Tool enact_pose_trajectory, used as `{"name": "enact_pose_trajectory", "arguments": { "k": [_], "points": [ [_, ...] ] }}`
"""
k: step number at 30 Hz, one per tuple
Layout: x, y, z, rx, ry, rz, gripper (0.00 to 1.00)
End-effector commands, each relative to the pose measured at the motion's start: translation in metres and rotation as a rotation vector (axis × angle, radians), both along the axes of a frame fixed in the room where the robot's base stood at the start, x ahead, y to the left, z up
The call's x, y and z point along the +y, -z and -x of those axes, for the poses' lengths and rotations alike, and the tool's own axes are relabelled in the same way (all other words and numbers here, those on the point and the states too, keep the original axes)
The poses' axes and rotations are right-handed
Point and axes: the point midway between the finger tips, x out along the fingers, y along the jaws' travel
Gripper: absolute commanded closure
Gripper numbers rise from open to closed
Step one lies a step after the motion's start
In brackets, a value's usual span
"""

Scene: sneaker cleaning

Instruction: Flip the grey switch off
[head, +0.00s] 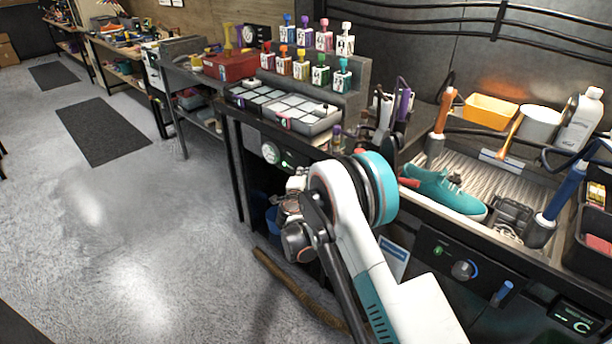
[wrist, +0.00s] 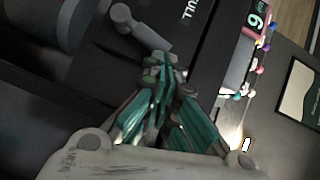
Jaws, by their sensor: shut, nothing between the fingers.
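In the wrist view, a grey lever-like switch (wrist: 143,30) with a rounded end sticks out from a dark panel, beside white lettering that is only partly readable. My gripper (wrist: 170,78) has teal fingers that are together and empty. Its fingertips are just below the switch in the picture; I cannot tell whether they touch it. In the head view, my arm covers part of the bench front, and the fingers and this switch cannot be made out there.
A teal sneaker (head: 445,190) lies on the ribbed sink tray at the right. The panel below carries a grey knob (head: 463,270) and a blue switch (head: 502,293). A white dial (head: 270,152) is on the bench front left of my arm. The floor at left is open.

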Motion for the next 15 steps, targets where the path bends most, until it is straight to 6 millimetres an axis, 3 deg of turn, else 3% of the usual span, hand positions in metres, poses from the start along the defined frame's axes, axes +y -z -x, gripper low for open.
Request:
{"name": "enact_pose_trajectory", "arguments": {
  "k": [9,15],
  "points": [
    [0.014,-0.011,-0.011,0.137,0.000,0.176,1.00],
    [0.020,-0.014,-0.016,0.133,0.001,0.171,1.00]
  ]
}}
